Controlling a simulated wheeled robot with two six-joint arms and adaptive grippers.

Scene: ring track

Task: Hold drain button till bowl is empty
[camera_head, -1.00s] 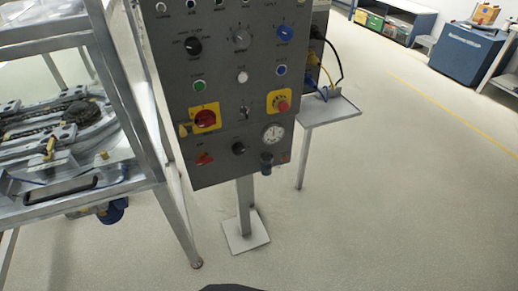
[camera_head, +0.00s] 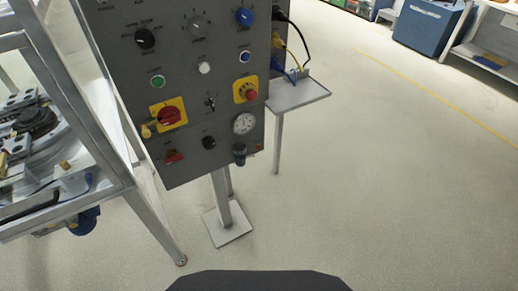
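A dark grey control panel (camera_head: 184,97) stands on a post at the upper left of the head view. It carries a green button (camera_head: 158,81), a white button (camera_head: 205,68), a blue-ringed button (camera_head: 245,56), a red rotary switch on a yellow plate (camera_head: 168,115), a red button on a yellow plate (camera_head: 250,94), several knobs and a gauge (camera_head: 244,123). The labels are too small to read, so I cannot tell which is the drain button. A bowl is not clearly visible. Neither of my grippers is in view.
The ring track (camera_head: 38,125) sits inside a metal frame (camera_head: 112,150) at the left. A small shelf (camera_head: 299,95) with cables adjoins the panel's right side. A blue cabinet (camera_head: 430,25) stands at the back right. Open floor (camera_head: 385,190) fills the right and front.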

